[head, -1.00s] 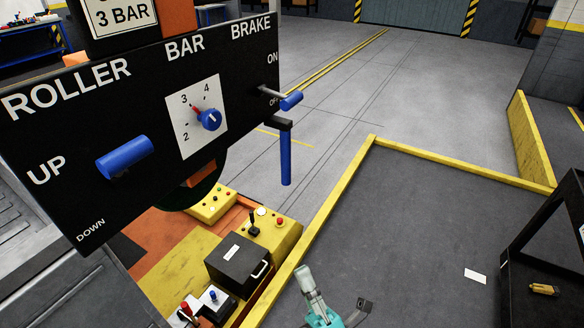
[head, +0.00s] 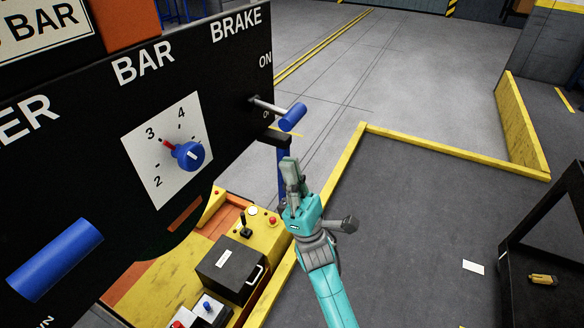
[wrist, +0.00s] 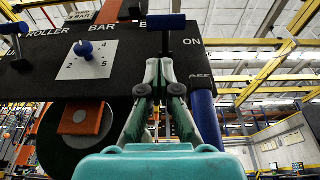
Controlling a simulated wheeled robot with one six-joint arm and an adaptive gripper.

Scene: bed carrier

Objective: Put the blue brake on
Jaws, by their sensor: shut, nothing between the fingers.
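The blue brake handle (head: 293,117) sits on a grey rod at the right edge of the black panel (head: 100,95), under the word BRAKE. It is well below ON and close to the partly hidden OFF label. My teal gripper (head: 290,162) is shut and empty, with its grey fingers pointing up just below the handle. In the wrist view the handle (wrist: 165,22) is a dark blue bar above the fingertips (wrist: 160,90). A gap shows between it and the fingers; I cannot tell the exact distance in depth.
A blue dial (head: 188,155) and a blue roller handle (head: 55,258) are on the panel, left of the brake. A vertical blue bar (head: 283,165) hangs behind my gripper. A yellow console (head: 262,232) stands below.

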